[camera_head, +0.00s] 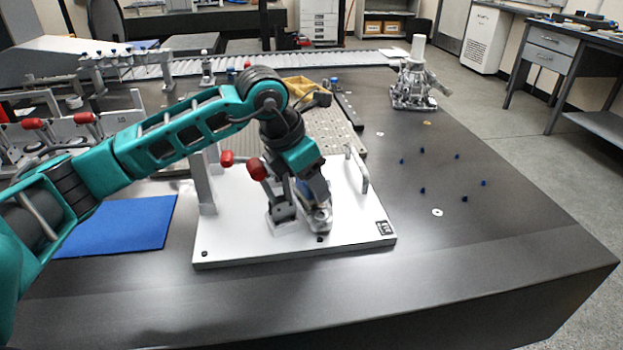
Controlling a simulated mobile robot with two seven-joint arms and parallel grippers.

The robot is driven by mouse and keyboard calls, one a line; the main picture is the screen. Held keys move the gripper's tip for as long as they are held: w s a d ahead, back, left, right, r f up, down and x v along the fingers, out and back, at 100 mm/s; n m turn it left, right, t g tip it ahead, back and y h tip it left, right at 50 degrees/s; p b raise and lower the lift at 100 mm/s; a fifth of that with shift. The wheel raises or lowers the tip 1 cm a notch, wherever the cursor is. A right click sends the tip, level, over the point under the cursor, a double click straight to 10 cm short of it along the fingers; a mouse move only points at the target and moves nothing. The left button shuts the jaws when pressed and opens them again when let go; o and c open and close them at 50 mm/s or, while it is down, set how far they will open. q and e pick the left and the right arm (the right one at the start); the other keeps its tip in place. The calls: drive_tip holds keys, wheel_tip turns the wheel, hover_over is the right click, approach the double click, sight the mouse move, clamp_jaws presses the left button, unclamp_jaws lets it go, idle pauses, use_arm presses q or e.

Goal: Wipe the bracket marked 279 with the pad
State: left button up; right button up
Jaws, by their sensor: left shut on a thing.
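My left arm reaches in from the left, and my left gripper (314,202) points down over the white fixture plate (240,238). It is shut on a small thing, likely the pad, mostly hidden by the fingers. A silver metal bracket (319,220) stands on the plate right under the fingertips; the gripper is at it, and I cannot tell whether the pad touches it. My right gripper is out of view.
Clamps with red handles (256,169) stand left of the bracket, and a metal handle (357,168) stands right of it. A blue mat (120,228) lies left. A silver casting (416,85) stands at the back right. The table's right part is mostly clear, with small blue pegs (464,198).

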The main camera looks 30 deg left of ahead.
use_arm(q)
drive_tip(key=shift+r+p, duration=2.1)
drive_tip(key=shift+r, duration=0.85)
drive_tip(key=shift+r, duration=0.1)
drive_tip(key=shift+r+p, duration=1.1)
drive_tip(key=shift+r, duration=0.4)
drive_tip(key=shift+f, duration=0.1)
